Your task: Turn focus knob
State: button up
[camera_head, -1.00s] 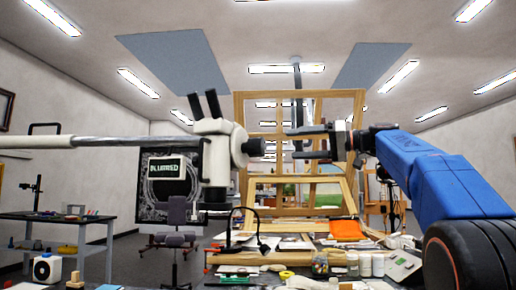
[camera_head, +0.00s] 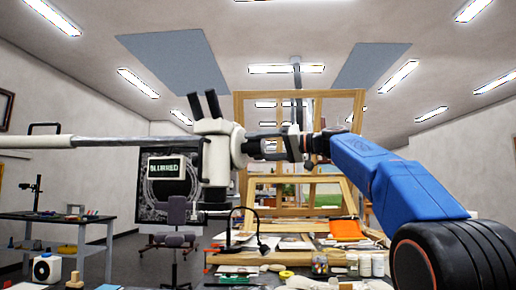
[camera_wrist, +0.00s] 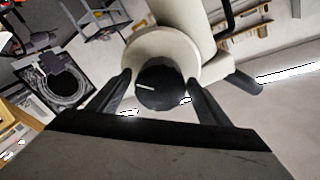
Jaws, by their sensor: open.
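A white microscope head (camera_head: 215,150) with dark eyepieces hangs on a horizontal boom at the left in the head view. Its black focus knob (camera_wrist: 160,87) has a white index line and sits on a round cream housing in the wrist view. My gripper (camera_head: 262,145) has come in from the right to the knob. In the wrist view my gripper (camera_wrist: 158,92) is open, with one finger on each side of the knob. Contact cannot be told. A screen behind the microscope shows a label (camera_head: 167,168) reading "BLURRED".
The microscope's boom (camera_head: 100,141) runs to the left edge. Below is a cluttered workbench with a black lamp (camera_head: 240,222), jars (camera_head: 365,265) and an orange cloth (camera_head: 346,230). A wooden frame (camera_head: 300,97) stands behind my gripper.

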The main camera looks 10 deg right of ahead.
jog(key=shift+a, duration=0.1)
jog(key=c, duration=1.1)
jog(key=shift+o, duration=0.2)
jog(key=shift+w+m, duration=0.1)
jog(key=shift+m, duration=2.7)
jog(key=o, duration=1.1)
jog(key=shift+f, duration=0.1)
jog(key=shift+c, duration=0.2)
